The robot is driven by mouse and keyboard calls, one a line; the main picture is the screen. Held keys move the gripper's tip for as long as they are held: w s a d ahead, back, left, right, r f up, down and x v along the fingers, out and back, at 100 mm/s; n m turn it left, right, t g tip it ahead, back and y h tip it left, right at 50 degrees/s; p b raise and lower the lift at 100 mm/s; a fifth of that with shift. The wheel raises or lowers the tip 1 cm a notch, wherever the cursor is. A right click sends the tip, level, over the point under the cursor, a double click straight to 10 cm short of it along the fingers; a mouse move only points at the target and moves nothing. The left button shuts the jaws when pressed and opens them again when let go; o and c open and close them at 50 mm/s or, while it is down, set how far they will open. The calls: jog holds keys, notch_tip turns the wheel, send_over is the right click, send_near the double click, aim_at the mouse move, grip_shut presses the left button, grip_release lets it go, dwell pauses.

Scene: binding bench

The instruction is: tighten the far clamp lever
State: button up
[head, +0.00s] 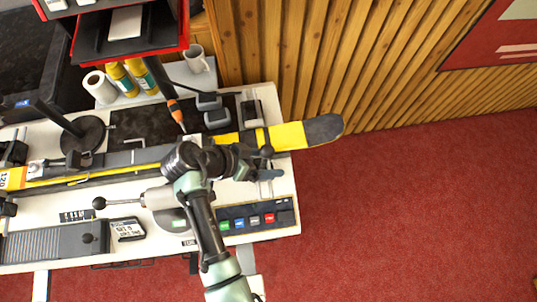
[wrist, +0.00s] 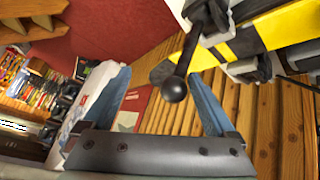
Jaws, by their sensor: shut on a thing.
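A black and yellow ski (head: 287,136) lies along the bench, its dark tip reaching past the right end. The far clamp lever, a dark arm with a round black knob (wrist: 175,90), stands at the clamp beside the ski in the wrist view. In the head view the knob (head: 266,151) shows at the ski's near edge. My gripper (head: 268,172) is at this clamp, partly hidden by my own wrist. In the wrist view my gripper (wrist: 160,90) has its blue fingers either side of the knob, shut on the lever. The exact contact is hard to see.
A tray of coloured blocks (head: 246,221) lies at the bench's near right. An orange-handled tool (head: 176,112) and dark blocks (head: 216,119) lie behind the ski. A mug (head: 195,58), yellow bottles (head: 122,79) and a red shelf (head: 128,50) stand behind. Red floor is clear at right.

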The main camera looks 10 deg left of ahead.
jog(key=p+v, duration=0.6)
jog(key=v, duration=0.5)
jog(key=shift+a+r, duration=0.15)
jog(key=shift+r, duration=0.15)
dwell(0.4)
jog(key=shift+w+r, duration=0.1)
